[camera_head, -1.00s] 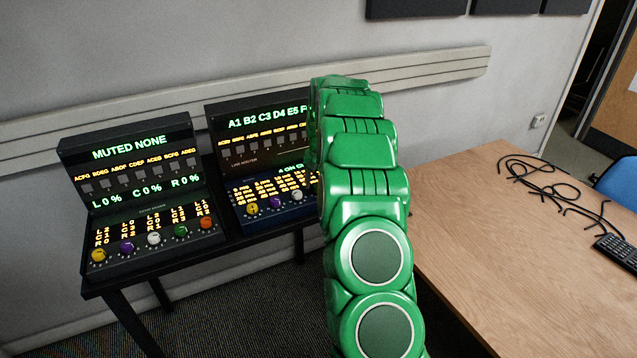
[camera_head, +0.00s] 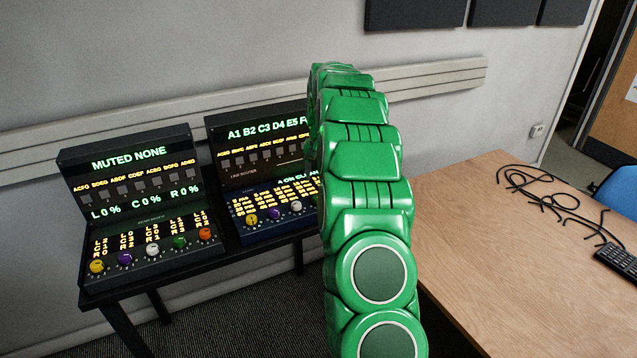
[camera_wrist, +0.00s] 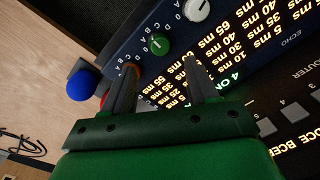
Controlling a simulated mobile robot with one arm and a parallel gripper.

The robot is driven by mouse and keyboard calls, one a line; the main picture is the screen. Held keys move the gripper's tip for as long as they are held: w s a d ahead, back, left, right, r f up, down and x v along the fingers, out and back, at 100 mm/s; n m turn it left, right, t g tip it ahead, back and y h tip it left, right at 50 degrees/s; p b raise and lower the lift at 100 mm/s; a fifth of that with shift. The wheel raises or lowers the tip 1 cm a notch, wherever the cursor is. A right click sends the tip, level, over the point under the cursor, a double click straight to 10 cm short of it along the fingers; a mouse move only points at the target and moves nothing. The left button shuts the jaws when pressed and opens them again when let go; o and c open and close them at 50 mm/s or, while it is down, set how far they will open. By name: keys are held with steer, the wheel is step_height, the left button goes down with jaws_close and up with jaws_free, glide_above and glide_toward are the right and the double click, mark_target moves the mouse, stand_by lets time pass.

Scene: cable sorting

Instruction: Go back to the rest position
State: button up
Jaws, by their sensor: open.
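My gripper (camera_wrist: 160,90) shows in the wrist view with its two dark fingers apart and nothing between them. It is over the blue-based line router panel, near a green knob (camera_wrist: 155,44) and a white knob (camera_wrist: 199,10). A blue ball-shaped knob or button (camera_wrist: 84,85) and part of a red one lie left of the fingers. In the head view my green arm stands upright in the middle and hides the gripper and the right part of the line router (camera_head: 262,150).
The muted-none console (camera_head: 135,190) stands on the black table (camera_head: 170,275) at left. The wooden table (camera_head: 490,250) at right carries black cables (camera_head: 550,190) and a keypad or remote (camera_head: 618,260). A blue chair (camera_head: 618,185) is at the far right.

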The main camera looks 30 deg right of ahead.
steer(key=shift+r, duration=0.2)
stand_by(0.3)
steer(key=shift+a+r, duration=0.1)
steer(key=shift+a, duration=0.05)
steer(key=s+a+r+n, duration=0.1)
steer(key=s+a+r, duration=0.3)
steer(key=s+a, duration=0.25)
steer(key=s+a+r+n+g, duration=0.1)
steer(key=s+a+r+n, duration=0.15)
steer(key=s+a, duration=0.45)
steer(key=s+a+r, duration=0.5)
steer(key=s, duration=0.3)
steer(key=s+a+f+n, duration=0.1)
steer(key=s+a, duration=0.2)
steer(key=s, duration=1.2)
steer(key=s+a+f+n+g, duration=0.1)
steer(key=s+a+f+n, duration=0.1)
steer(key=s, duration=1.4)
steer(key=shift+a+f+h, duration=0.2)
steer(key=shift+a+h, duration=0.1)
steer(key=shift+a, duration=0.5)
